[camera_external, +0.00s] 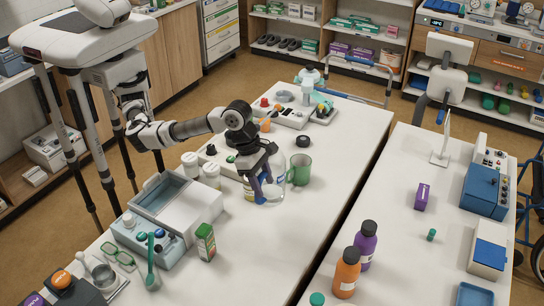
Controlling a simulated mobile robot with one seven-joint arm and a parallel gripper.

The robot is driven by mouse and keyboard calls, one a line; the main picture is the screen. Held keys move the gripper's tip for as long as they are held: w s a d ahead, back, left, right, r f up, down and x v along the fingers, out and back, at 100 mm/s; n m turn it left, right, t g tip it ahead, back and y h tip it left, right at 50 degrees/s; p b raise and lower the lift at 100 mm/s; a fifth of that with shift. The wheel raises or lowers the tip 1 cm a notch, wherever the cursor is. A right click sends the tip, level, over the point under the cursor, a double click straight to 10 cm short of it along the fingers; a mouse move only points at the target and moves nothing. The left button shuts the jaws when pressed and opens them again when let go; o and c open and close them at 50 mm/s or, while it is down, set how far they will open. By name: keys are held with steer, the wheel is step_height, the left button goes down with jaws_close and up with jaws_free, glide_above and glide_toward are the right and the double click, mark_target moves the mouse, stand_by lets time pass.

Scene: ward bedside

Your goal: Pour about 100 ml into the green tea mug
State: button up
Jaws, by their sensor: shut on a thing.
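The green tea mug (300,168) stands upright on the white table, handle toward the back. My gripper (264,187) is just left of and in front of it, pointing down. It is shut on a clear vessel (275,193), which looks roughly upright and low over or on the table; I cannot tell which. The vessel's level of liquid is too small to read. The mug's inside is too dark to show any liquid.
A small brown bottle (249,188) stands close left of my gripper. A dark knob-like object (303,141) lies behind the mug. The table's right front is clear.

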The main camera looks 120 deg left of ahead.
mark_target(268, 186)
steer(key=shift+m, duration=0.6)
steer(key=a+f+b, duration=0.1)
steer(key=f, duration=0.1)
steer(key=s+a+f, duration=0.1)
steer(key=a+f, duration=0.1)
steer(key=f, duration=0.1)
steer(key=a+f+b, duration=0.1)
steer(key=a+f, duration=0.1)
steer(key=shift+s+a+f+b, duration=0.1)
steer(key=shift+s+f+b, duration=0.05)
steer(key=shift+s+b, duration=0.15)
steer(key=shift+s+a+f, duration=0.1)
steer(key=shift+a+f, duration=0.25)
steer(key=shift+a, duration=0.1)
steer(key=shift+r+h, duration=0.15)
steer(key=shift+h, duration=0.15)
